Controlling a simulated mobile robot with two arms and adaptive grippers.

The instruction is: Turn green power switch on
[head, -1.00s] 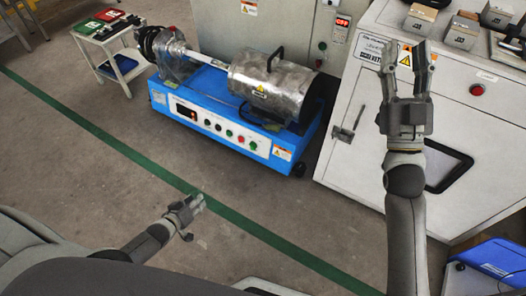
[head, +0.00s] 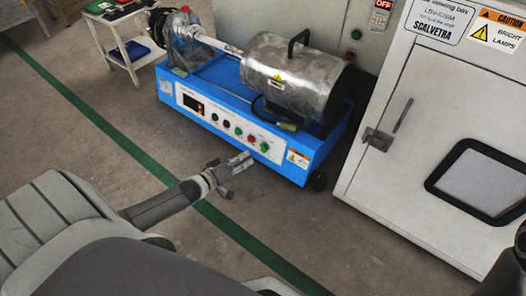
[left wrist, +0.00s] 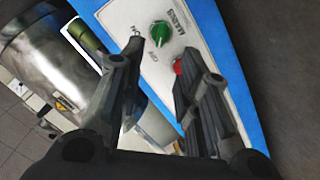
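The green power switch (head: 265,147) is a round knob at the right end of the white control panel on the blue machine. In the left wrist view the green knob (left wrist: 159,33) sits beyond the fingers, with "MAINS", "ON" and "OFF" lettering around it. My left gripper (head: 240,161) is just in front of the panel, low and left of the knob in the head view. Its two fingers (left wrist: 153,72) are apart with nothing between them, and the knob lies ahead of the gap, not touched. My right gripper is out of view; only a dark piece of my arm shows at the right edge.
A red button (left wrist: 178,67) sits beside the knob, partly behind a finger. The blue machine (head: 320,152) carries a metal cylinder (head: 290,75). A white cabinet (head: 400,200) stands to the right, a small white table (head: 150,62) at the back left. The floor in front is open.

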